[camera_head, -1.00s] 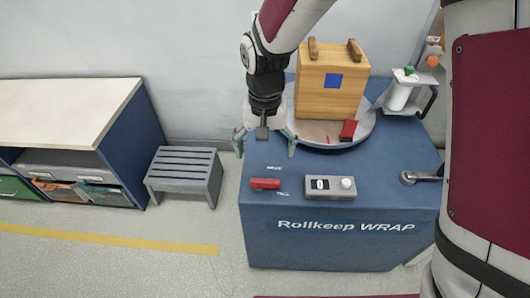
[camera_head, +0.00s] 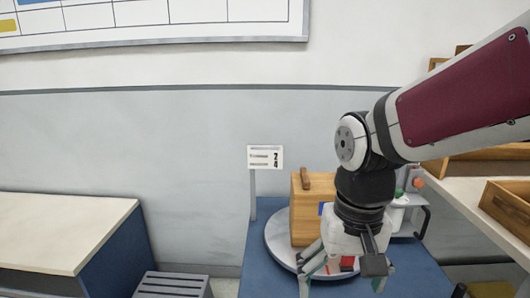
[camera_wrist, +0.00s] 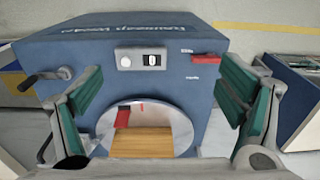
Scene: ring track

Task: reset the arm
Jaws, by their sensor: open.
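My gripper (camera_head: 345,280) hangs pointing down over the blue wrapping machine (camera_head: 262,262) in the head view. In the wrist view its two green-padded fingers (camera_wrist: 160,100) stand wide apart with nothing between them. Beyond them lies the machine's top (camera_wrist: 90,62) with the round turntable (camera_wrist: 183,125). A red block (camera_wrist: 122,116) is beside the box.
A sign (camera_head: 265,157) on a post stands behind the machine. A low cabinet (camera_head: 60,230) and a grey slatted stool (camera_head: 172,286) are at left. A table with wooden trays (camera_head: 512,205) is at right. A control panel (camera_wrist: 140,59) and red switch (camera_wrist: 207,59) sit on the machine.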

